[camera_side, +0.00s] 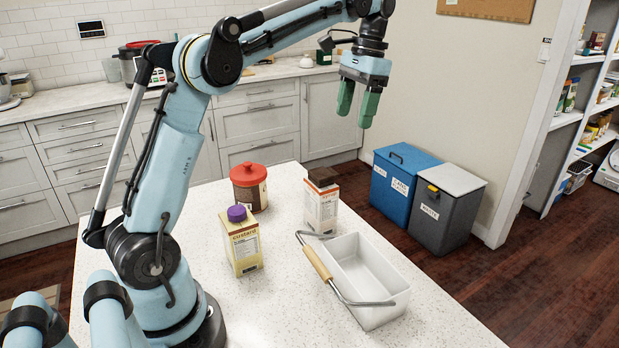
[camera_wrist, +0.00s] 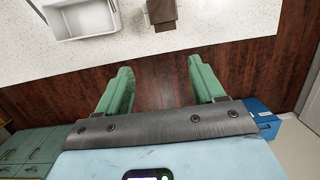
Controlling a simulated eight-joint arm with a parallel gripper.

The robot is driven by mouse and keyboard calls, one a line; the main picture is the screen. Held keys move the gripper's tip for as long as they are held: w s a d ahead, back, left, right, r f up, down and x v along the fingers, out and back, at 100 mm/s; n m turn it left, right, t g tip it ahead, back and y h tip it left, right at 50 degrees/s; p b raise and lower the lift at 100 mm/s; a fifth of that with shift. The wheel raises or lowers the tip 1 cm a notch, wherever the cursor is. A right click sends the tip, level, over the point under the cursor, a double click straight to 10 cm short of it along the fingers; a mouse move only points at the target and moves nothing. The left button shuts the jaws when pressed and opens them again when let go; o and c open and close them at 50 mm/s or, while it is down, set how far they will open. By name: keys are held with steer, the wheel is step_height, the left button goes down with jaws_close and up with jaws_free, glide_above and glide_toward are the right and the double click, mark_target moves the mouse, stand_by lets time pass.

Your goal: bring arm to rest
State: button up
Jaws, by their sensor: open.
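My gripper (camera_side: 357,104) is raised high above the far right side of the white speckled counter (camera_side: 270,290). Its two green fingers are apart with nothing between them. In the wrist view the gripper (camera_wrist: 162,86) shows open over the dark wood floor (camera_wrist: 160,78), just past the counter's edge. My arm reaches up and to the right from its base on the counter.
A yellow carton (camera_side: 243,245) with a purple cap, a red-lidded jar (camera_side: 249,188), a brown-capped white carton (camera_side: 321,205) and an empty white basket (camera_side: 365,278) stand on the counter. Blue (camera_side: 402,185) and grey (camera_side: 445,209) bins stand on the floor beyond. Air around my gripper is clear.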

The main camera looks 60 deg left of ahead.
steer(key=s+d+f+t, duration=0.3)
steer(key=s+d+f, duration=0.1)
steer(key=s+d+f+t, duration=0.3)
steer(key=s+d+f, duration=0.1)
steer(key=s, duration=0.1)
steer(key=s+d+f+t, duration=0.3)
steer(key=s+d+f, duration=0.1)
steer(key=shift+s+d, duration=0.25)
steer(key=shift+s, duration=0.15)
